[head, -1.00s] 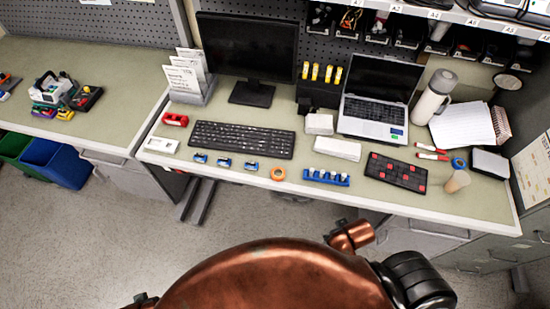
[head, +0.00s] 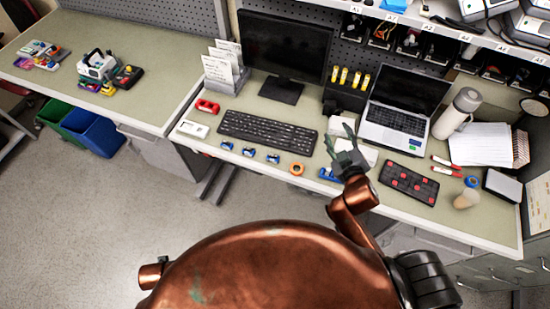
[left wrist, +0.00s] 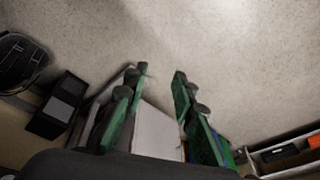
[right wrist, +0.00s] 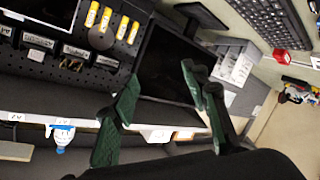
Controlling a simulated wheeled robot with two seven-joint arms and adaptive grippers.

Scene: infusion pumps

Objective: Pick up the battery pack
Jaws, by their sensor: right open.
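No thing in view is clearly a battery pack. Possible candidates are several small blue pieces (head: 250,152) along the desk's front edge and yellow upright cylinders (head: 349,77) in a dark holder. My right gripper (head: 340,140) is open and empty, raised over the desk's front right of the keyboard. It hides part of the white boxes (head: 369,156) and the blue rack (head: 326,174). In the right wrist view, its spread green fingers (right wrist: 158,76) face the monitor and shelf. My left gripper (left wrist: 160,74) is open and empty, with pale floor ahead; the head view does not show it.
The desk also carries a keyboard (head: 268,134), monitor (head: 285,45), laptop (head: 396,113), white flask (head: 457,113), orange ring (head: 297,168) and black board with red squares (head: 409,183). A shelf with bins overhangs the back right. Devices (head: 100,66) stand on the left bench.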

